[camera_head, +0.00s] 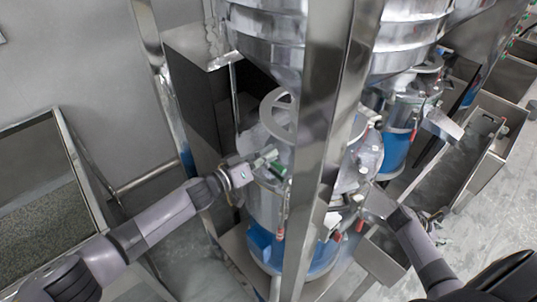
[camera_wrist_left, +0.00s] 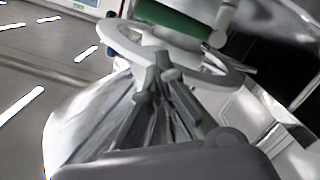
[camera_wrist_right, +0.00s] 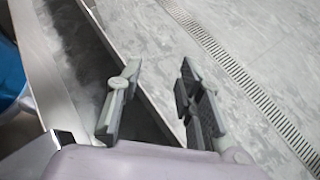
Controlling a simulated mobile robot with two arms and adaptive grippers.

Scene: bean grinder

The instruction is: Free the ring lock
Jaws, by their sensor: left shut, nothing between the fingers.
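The ring lock appears as a pale grey ring (camera_wrist_left: 118,42) in the left wrist view, around a metal part with a green band (camera_wrist_left: 172,20). My left gripper (camera_wrist_left: 155,75) is shut and empty, its fingertips close against the near side of the ring; I cannot tell whether they touch. In the head view my left gripper (camera_head: 268,160) is at the upper part of the near grinder (camera_head: 262,205), below a large pale ring (camera_head: 270,105). My right gripper (camera_wrist_right: 158,75) is open and empty, with a metal trough and floor beyond it.
A steel post (camera_head: 325,130) stands in front of the grinder and hides part of it. A second grinder with a blue band (camera_head: 395,150) stands behind. Metal troughs (camera_head: 455,165) lie to the right. A framed bin (camera_head: 40,180) is at the left. Tiled floor is open at the far right.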

